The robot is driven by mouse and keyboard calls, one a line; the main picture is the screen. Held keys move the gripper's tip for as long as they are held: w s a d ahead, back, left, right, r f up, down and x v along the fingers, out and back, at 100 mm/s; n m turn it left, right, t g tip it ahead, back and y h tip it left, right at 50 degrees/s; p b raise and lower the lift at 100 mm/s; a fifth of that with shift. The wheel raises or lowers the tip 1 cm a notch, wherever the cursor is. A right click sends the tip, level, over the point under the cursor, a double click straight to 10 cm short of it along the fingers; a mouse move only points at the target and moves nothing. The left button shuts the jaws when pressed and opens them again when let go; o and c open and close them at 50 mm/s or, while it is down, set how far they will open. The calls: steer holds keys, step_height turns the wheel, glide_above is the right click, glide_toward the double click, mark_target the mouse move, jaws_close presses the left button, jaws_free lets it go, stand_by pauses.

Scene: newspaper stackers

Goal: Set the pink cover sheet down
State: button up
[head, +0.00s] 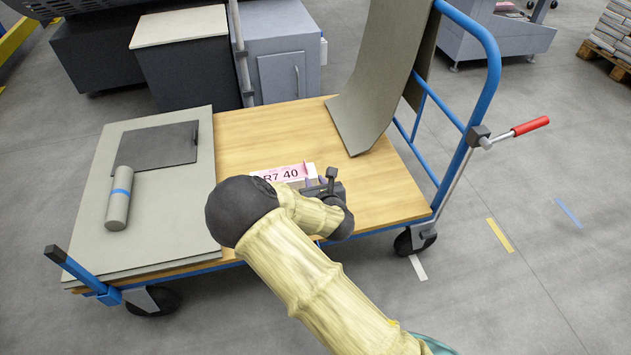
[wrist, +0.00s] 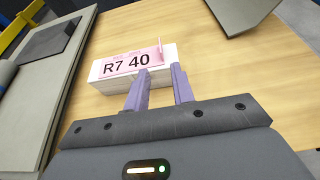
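The pink cover sheet (wrist: 132,60), printed R7 40, lies on top of a white bundle (wrist: 105,71) on the cart's wooden deck. A narrow pink edge stands up at the sheet's right end. The sheet also shows in the head view (head: 284,173), partly behind my arm. My gripper (wrist: 162,70) has two purple fingers spread apart with a clear gap between them. The fingertips are at the bundle's near side, by the sheet's right end. Whether they touch the bundle I cannot tell. Nothing is clamped between them.
The wooden deck (head: 255,130) has free room around the bundle. Grey boards (head: 185,195) lie on its left, with a dark sheet (head: 158,145) and a blue-banded roll (head: 119,198). A curved grey sheet (head: 372,75) leans at the right by the blue handle (head: 492,75).

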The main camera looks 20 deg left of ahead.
stand_by(0.6)
steer(key=d+r+m+g+h, duration=0.35)
steer(key=d+m+h, duration=0.35)
steer(key=d+m, duration=1.35)
steer(key=s+d+r+m+g, duration=0.2)
steer(key=s+d+r+m, duration=0.3)
steer(key=s+m, duration=0.5)
steer(key=s+d+r+m+g, duration=0.3)
steer(key=s+d+r+m, duration=0.2)
steer(key=s+d+m, duration=0.3)
steer(key=s+m, duration=0.2)
steer(key=m, duration=0.1)
steer(key=shift+r+m, duration=0.3)
steer(key=shift+m, duration=0.05)
steer(key=shift+g, duration=0.25)
